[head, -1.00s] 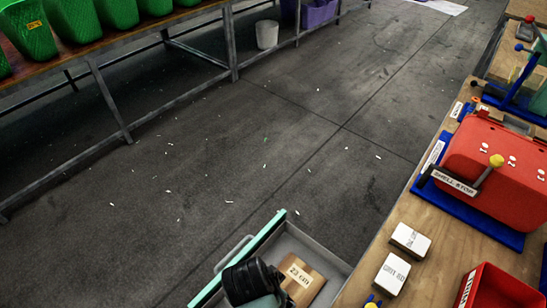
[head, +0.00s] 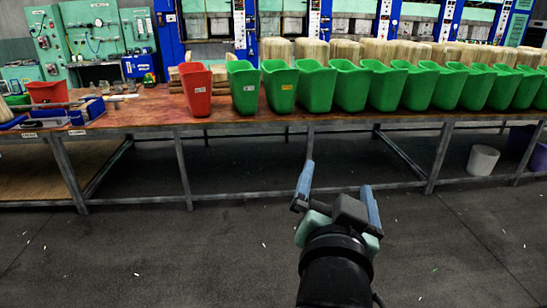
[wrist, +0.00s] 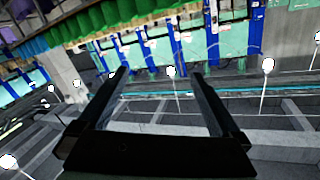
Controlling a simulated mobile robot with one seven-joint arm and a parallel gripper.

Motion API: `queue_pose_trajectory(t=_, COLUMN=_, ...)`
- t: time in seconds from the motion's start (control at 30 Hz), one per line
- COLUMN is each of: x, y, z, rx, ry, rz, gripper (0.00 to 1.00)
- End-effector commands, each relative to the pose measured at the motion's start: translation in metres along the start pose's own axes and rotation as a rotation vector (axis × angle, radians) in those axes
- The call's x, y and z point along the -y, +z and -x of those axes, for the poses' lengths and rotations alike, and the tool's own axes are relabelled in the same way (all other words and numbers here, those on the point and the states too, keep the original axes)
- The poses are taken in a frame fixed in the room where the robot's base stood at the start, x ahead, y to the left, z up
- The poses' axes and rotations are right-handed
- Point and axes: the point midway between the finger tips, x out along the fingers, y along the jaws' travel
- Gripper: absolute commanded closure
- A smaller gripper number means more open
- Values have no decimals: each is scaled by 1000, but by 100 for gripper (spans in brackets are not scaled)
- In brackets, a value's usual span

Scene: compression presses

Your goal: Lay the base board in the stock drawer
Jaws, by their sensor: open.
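My gripper (head: 338,190) is in the lower middle of the head view, held out over the dark floor. Its two fingers are spread apart with nothing between them. The wrist view also shows the open, empty fingers (wrist: 158,76), with the far room tilted beyond them. Neither the base board nor the stock drawer can be made out in either view now.
A long metal-legged bench (head: 240,119) runs across the head view. It carries a red bin (head: 196,90) and a row of green bins (head: 350,88). A white bucket (head: 482,160) stands beneath it. The floor (head: 180,255) before it is mostly clear.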

Motion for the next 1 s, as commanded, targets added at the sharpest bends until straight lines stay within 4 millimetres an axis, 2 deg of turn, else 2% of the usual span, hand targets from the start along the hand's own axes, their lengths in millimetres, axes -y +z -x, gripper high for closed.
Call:
queue_pose_trajectory(t=0.03, x=34, y=-43, z=14, rx=-125, ry=-90, rz=46, gripper=0)
queue_pose_trajectory(t=0.1, x=72, y=-93, z=40, rx=-289, ry=-186, rz=106, gripper=0)
queue_pose_trajectory(t=0.2, x=110, y=-151, z=84, rx=-503, ry=-284, rz=167, gripper=0)
queue_pose_trajectory(t=0.33, x=137, y=-196, z=132, rx=-703, ry=-348, rz=211, gripper=0)
queue_pose_trajectory(t=0.4, x=143, y=-209, z=149, rx=-766, ry=-362, rz=223, gripper=0)
queue_pose_trajectory(t=0.5, x=146, y=-217, z=160, rx=-807, ry=-370, rz=230, gripper=0)
queue_pose_trajectory(t=0.93, x=146, y=-217, z=160, rx=-807, ry=-369, rz=231, gripper=0)
queue_pose_trajectory(t=0.97, x=146, y=-216, z=159, rx=-806, ry=-369, rz=231, gripper=2)
queue_pose_trajectory(t=1.0, x=146, y=-216, z=159, rx=-806, ry=-369, rz=231, gripper=9)
